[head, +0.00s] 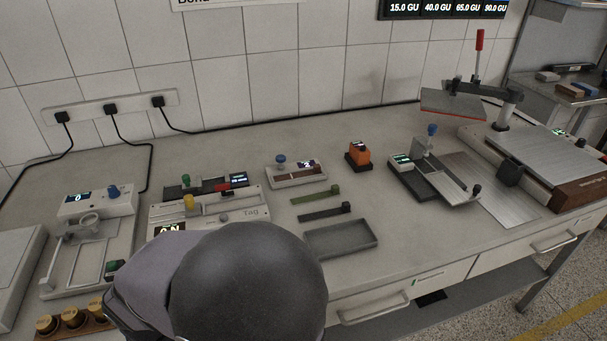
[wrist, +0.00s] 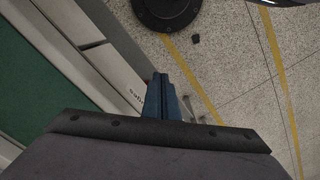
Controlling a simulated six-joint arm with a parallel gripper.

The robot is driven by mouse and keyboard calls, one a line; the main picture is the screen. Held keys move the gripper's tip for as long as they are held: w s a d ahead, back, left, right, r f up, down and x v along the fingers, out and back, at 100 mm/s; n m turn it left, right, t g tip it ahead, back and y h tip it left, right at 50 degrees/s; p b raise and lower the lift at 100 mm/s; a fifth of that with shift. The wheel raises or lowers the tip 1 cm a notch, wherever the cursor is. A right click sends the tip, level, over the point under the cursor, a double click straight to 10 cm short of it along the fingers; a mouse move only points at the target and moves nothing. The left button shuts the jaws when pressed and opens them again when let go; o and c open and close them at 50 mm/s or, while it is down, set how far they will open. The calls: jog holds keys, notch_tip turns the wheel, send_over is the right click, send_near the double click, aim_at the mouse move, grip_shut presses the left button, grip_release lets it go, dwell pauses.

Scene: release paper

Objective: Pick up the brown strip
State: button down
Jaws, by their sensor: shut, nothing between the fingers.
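A small brown strip (head: 301,174) appears to lie on a pale device with a blue knob, near the middle of the bench in the head view. It is small there, and I cannot make out its ends clearly. My gripper (wrist: 161,82) shows in the wrist view with its blue fingers together and nothing between them. It points down past drawer fronts toward the floor, away from the strip. The head view does not show my gripper; my own dark arm part fills the lower middle. The strip is not in the wrist view.
A green strip (head: 316,195), a dark strip (head: 325,212) and a grey tray (head: 341,250) lie on the bench (head: 400,252). An orange block (head: 358,154) and a device with a lever (head: 441,175) stand to the right.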

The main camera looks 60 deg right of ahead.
jog(key=c, duration=1.6)
grip_release()
